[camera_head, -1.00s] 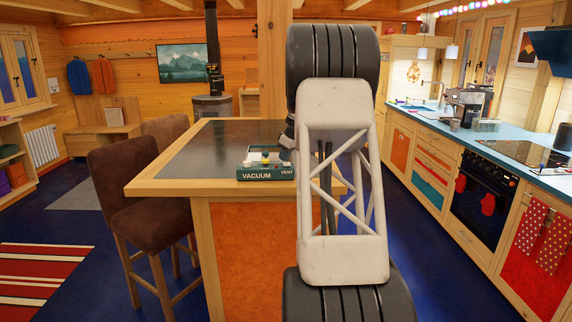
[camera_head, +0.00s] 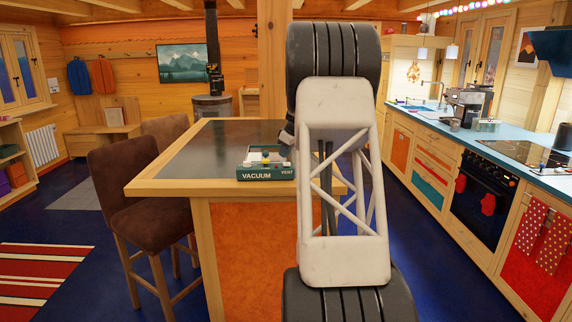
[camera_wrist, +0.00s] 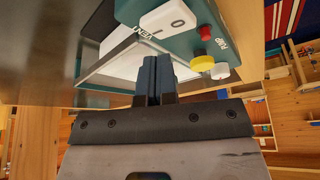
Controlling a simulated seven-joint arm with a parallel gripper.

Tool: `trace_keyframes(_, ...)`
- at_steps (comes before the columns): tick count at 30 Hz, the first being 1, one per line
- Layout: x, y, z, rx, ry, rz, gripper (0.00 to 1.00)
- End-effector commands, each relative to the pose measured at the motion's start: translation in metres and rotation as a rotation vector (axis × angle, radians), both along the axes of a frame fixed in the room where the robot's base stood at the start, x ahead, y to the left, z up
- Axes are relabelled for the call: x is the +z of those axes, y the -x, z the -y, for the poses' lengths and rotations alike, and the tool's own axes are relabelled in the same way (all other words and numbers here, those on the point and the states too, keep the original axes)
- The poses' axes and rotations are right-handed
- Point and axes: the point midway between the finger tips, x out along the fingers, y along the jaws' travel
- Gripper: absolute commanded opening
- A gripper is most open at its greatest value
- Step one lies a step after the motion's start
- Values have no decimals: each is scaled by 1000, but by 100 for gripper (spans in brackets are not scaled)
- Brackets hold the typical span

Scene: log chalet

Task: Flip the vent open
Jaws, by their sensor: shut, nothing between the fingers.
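A teal control box (camera_head: 266,174) labelled VACUUM and VENT sits at the near edge of the table. In the wrist view its teal panel (camera_wrist: 205,45) shows tilted, with a VENT label and a white rocker switch (camera_wrist: 168,19) marked I and O beside it. A red knob (camera_wrist: 205,32), a yellow knob (camera_wrist: 202,63) and a white knob (camera_wrist: 220,71) are to its right. My gripper (camera_wrist: 157,62) is shut and empty, its fingertips just below the switch in the picture. Whether they touch the box cannot be told.
The box stands on a wood-edged table (camera_head: 160,187) with a dark top, clear to the left and behind. A brown chair (camera_head: 130,185) stands at its left side. A kitchen counter (camera_head: 470,140) with an oven (camera_head: 484,200) runs along the right.

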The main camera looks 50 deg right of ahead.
Motion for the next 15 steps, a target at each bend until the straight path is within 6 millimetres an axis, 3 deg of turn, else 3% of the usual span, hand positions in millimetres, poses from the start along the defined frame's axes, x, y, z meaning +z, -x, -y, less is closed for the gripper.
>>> trace_keyframes(15, 10, 0, 0, 1, 1, 1, 0)
